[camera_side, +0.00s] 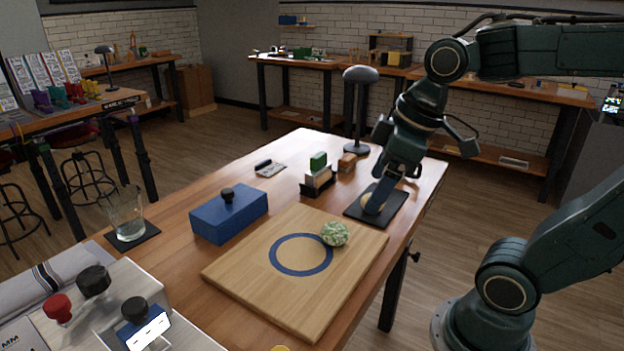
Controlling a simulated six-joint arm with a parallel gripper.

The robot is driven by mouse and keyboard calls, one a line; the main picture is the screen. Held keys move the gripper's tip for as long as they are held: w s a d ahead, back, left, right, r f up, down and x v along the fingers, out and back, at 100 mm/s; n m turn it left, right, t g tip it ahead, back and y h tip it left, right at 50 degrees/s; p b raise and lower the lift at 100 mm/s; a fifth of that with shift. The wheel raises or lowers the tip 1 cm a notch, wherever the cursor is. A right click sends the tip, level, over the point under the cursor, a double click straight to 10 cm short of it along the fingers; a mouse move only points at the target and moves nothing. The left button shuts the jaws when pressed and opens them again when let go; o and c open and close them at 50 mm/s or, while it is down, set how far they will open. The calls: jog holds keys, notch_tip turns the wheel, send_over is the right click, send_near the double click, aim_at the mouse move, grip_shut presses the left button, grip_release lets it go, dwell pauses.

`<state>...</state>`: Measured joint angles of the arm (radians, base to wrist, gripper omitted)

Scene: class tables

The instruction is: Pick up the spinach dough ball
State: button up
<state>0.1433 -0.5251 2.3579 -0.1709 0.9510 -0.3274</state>
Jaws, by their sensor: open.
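The spinach dough ball (334,234), pale with green speckles, rests on the wooden board (240,268), at the right edge of the blue ring (273,262) marked there. My gripper (378,197) points down over the black mat (398,212), to the right of and behind the spinach ball, apart from it. It is open. A beige rounded thing (371,205) sits on the mat right at the fingertips, partly hidden by them. I cannot tell whether the fingers touch it.
A blue box (228,213) with a black knob stands left of the board. A small holder with a green block (318,161) stands behind it. A glass (126,215) stands at the left. The board's front is clear.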

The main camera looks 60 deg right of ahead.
jog(key=w+d+f+n+g+y, duration=0.1)
jog(key=w+d+n+g+y, duration=0.1)
jog(key=w+d+n, duration=0.35)
jog(key=n+g+y, duration=0.2)
jog(key=n, duration=0.6)
send_near(335, 226)
notch_tip(335, 226, up, 4)
jog(key=shift+w+d+f+n, duration=0.15)
jog(key=shift+d+f+n, duration=0.2)
jog(key=shift+d, duration=0.5)
jog(key=shift+f, duration=0.1)
jog(key=shift+x, duration=4.3)
jog(key=shift+x, duration=2.6)
jog(key=shift+s+a, duration=0.15)
jog(key=shift+s, duration=0.1)
